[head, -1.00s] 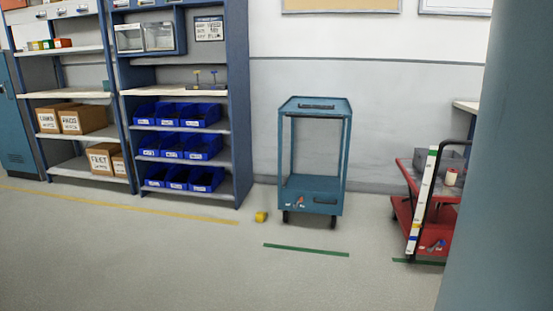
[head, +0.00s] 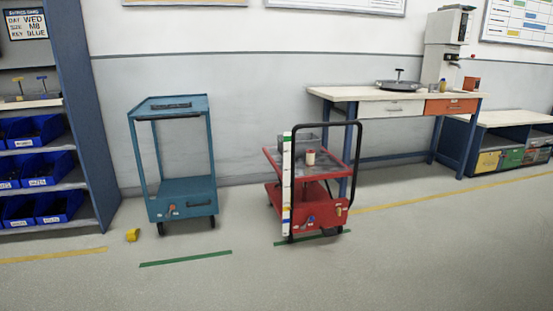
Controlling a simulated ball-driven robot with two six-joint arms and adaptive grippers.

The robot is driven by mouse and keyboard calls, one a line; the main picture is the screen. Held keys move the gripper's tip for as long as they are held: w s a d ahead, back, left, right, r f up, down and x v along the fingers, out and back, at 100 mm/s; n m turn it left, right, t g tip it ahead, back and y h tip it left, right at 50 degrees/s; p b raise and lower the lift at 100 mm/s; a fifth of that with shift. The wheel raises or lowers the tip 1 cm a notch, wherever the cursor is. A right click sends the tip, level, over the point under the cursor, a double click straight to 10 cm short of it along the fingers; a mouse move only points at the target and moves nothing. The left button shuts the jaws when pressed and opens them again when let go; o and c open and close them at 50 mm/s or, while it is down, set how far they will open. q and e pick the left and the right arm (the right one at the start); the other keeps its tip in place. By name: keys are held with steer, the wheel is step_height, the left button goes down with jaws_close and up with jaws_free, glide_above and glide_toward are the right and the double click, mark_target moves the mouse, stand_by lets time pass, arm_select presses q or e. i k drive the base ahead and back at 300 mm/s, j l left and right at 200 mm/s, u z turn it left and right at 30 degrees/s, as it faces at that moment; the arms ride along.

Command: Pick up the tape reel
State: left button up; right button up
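A small yellow object (head: 132,235) lies on the floor beside the left front of the blue cart, near the end of a yellow floor line. It looks like a roll of tape, but it is too small to be sure. A small cream and red cylinder (head: 310,157) stands on the upper shelf of the red cart; I cannot tell what it is. Neither of my grippers is in view.
The blue cart (head: 182,206) and the red cart (head: 330,211) stand near the wall behind green floor lines. A shelf with blue bins (head: 47,175) is at left, a workbench (head: 383,95) at right. The foreground floor is clear.

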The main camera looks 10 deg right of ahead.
mark_target(310, 153)
steer(key=z, duration=0.45)
steer(key=i+j, duration=0.15)
steer(key=i, duration=0.35)
steer(key=i+j, duration=0.15)
steer(key=i, duration=0.3)
steer(key=i+j, duration=0.15)
steer(key=i, duration=0.35)
steer(key=u, duration=0.05)
